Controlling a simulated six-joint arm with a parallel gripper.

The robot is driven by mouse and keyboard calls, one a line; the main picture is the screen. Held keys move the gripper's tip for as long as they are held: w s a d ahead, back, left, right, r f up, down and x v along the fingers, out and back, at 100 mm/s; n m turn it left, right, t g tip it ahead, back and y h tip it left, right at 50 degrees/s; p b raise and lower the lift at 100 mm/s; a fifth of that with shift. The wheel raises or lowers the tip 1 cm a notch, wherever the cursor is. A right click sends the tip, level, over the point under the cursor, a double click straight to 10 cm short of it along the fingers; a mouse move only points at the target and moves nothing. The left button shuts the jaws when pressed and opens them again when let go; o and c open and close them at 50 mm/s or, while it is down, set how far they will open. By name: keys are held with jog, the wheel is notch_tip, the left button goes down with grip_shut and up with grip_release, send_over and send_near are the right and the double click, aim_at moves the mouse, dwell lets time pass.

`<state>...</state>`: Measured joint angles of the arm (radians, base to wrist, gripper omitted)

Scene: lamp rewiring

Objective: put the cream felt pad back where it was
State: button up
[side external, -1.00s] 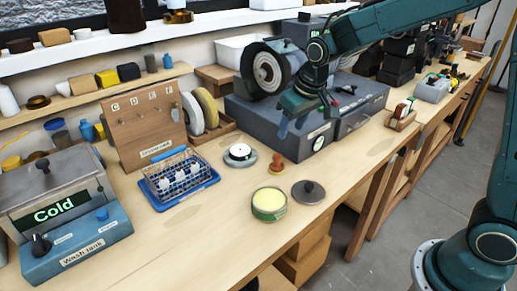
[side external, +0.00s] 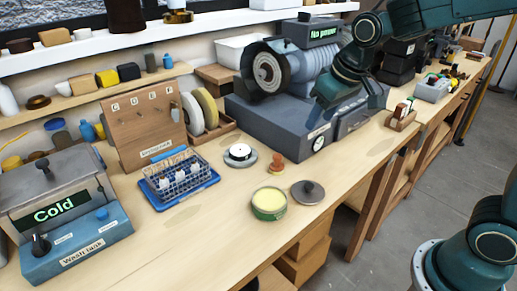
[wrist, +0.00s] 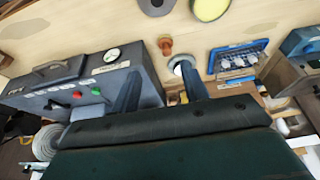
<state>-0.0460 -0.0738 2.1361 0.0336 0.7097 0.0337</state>
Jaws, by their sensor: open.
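I cannot tell for sure which item is the cream felt pad. A pale disc with a dark centre sits in a grey dish (side external: 240,155) on the bench; the dish shows partly behind a finger in the wrist view (wrist: 182,59). A cream-coloured wheel (side external: 208,107) stands in the rack behind it. A green tin (side external: 269,204) with pale yellow contents is nearer the front. My gripper (side external: 318,120) is over the grey machine, right of these items. In the wrist view its two fingers (wrist: 160,82) are apart, with nothing held between them.
The grey machine (side external: 290,128) carries a wheel and a "No power" sign (side external: 310,33). A small orange-brown knob (side external: 276,163) and a dark knobbed lid (side external: 308,191) are on the bench. A blue tray (side external: 206,184) holds a wire basket. The bench front is mostly clear.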

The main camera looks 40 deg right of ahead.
jog(key=s+d+r+t, duration=0.1)
jog(key=s+r, duration=0.1)
jog(key=s, duration=1.6)
jog(key=shift+s+r, duration=0.25)
jog(key=shift+s, duration=0.05)
